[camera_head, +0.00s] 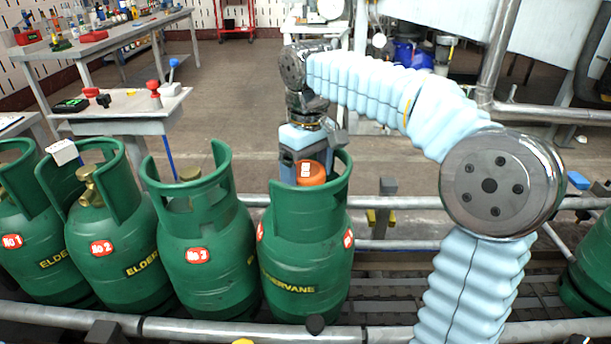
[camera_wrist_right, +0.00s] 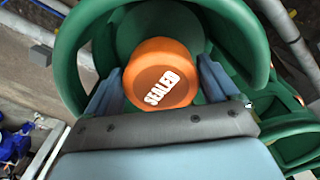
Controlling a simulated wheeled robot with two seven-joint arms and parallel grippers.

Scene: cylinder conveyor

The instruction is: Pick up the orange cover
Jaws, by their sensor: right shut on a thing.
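The orange cover (camera_head: 311,172) sits inside the collar of the rightmost green cylinder (camera_head: 305,250) of the row. In the right wrist view the cover (camera_wrist_right: 162,76) shows a white "SEALED" label and lies between the blue fingers. My right gripper (camera_head: 300,165) reaches down into the collar from above and is shut on the cover. In the wrist view the right gripper (camera_wrist_right: 160,90) has one finger on each side of it. The cylinder's valve under the cover is hidden. My left gripper is not in view.
Three more green cylinders, numbered 1 to 3, stand to the left, the third one (camera_head: 203,245) close beside. Metal rails (camera_head: 250,333) run along the conveyor. A small side table (camera_head: 125,112) stands behind. Conveyor room is free to the right, up to another cylinder (camera_head: 590,265).

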